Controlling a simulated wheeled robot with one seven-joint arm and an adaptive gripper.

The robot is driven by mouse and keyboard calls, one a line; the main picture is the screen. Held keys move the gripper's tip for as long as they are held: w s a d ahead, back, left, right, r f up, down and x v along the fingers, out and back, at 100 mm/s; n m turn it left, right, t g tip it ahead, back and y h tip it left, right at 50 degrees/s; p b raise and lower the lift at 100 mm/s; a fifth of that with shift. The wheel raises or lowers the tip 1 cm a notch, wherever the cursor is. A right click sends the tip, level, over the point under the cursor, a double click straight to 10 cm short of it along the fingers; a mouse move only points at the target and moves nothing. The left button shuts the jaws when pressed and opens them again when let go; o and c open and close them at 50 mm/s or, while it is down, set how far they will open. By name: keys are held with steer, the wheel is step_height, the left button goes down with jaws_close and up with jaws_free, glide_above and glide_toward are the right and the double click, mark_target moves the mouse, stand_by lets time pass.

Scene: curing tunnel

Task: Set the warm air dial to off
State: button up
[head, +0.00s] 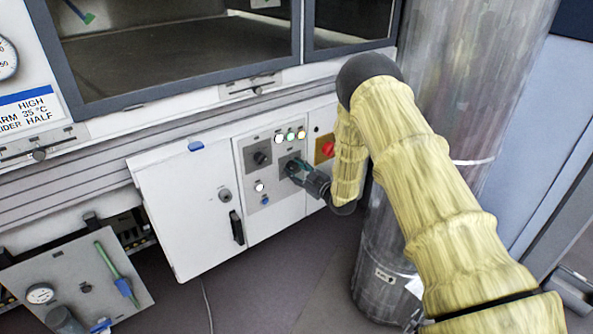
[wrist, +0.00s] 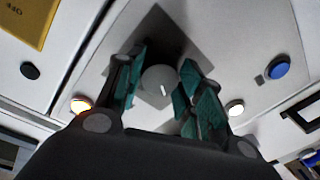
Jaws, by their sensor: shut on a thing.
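A control panel (head: 283,190) on the white cabinet front carries two dark dials on square plates. My gripper (head: 294,169) is at the lower right dial and hides most of it in the head view. In the wrist view a round grey dial (wrist: 160,80) with a short white mark sits between the green fingertips of my gripper (wrist: 163,77), which is shut on it. The other dial (head: 262,158) is up and to the left, untouched. The dial labels are too small to read, so I cannot tell which setting the mark points at.
Small lamps (head: 290,136) are above the dials; a white lamp (head: 260,187) and a blue button (head: 265,200) are below left. A red switch (head: 327,148) on yellow is close to my arm. A large metal duct (head: 450,110) stands to the right. A white door (head: 185,215) is left.

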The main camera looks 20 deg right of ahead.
steer(key=n, duration=0.6)
steer(key=shift+g, duration=0.3)
steer(key=n, duration=0.2)
steer(key=n+h+b, duration=0.1)
steer(key=n, duration=0.2)
steer(key=shift+d+r+n, duration=0.15)
steer(key=shift+r+n, duration=0.05)
steer(key=shift+n, duration=0.1)
steer(key=o, duration=1)
steer(key=v, duration=1.2)
steer(key=shift+f, duration=0.1)
